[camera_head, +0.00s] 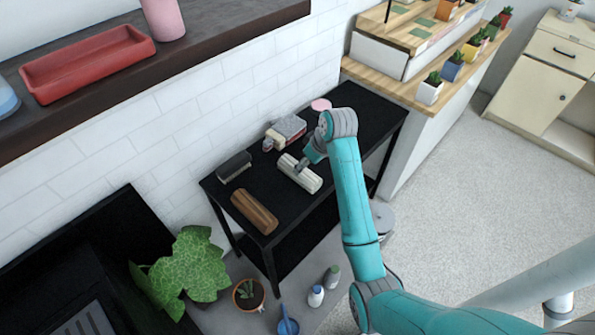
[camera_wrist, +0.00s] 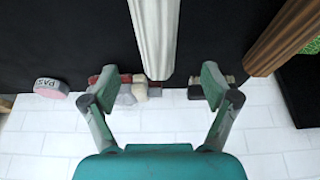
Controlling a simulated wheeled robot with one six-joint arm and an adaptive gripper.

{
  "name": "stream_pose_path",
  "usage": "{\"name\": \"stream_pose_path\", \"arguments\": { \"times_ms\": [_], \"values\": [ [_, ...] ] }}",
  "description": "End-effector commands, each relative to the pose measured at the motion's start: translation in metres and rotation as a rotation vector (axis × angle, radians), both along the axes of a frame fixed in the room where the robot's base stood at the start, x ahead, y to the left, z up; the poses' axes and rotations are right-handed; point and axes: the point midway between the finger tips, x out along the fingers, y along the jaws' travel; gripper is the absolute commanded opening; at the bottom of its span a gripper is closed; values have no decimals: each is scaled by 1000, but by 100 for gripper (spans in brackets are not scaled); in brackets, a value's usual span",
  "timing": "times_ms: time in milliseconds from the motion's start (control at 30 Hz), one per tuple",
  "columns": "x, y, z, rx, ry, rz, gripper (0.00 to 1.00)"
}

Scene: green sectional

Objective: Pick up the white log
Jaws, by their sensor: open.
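The white log (camera_head: 306,181) is a pale, ridged bar lying on the black table (camera_head: 362,128). In the head view my gripper (camera_head: 303,164) is over it, covering part of its upper side. In the wrist view the white log (camera_wrist: 153,30) runs down from the top edge, and its end lies between the two spread fingers of my gripper (camera_wrist: 160,84). A gap shows on both sides of the log, so the fingers do not appear to touch it. My gripper is open and empty. I cannot tell its exact height over the log.
A brown log (camera_head: 255,210) lies on the table left of the white one. A dark block (camera_head: 234,166), a grey-and-red boxy item (camera_head: 286,130) and a pink disc (camera_head: 321,104) sit along the back. A white brick wall (camera_head: 215,110) stands behind. Bottles (camera_head: 316,296) stand on the floor.

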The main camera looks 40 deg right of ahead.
Motion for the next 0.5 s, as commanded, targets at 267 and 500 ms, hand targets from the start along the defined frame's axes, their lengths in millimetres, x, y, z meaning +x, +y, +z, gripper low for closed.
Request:
{"name": "stream_pose_path", "arguments": {
  "times_ms": [267,500],
  "values": [
    [14,3,-36,1,1,0,86],
    [21,3,-50,0,0,0,86]
  ]
}}
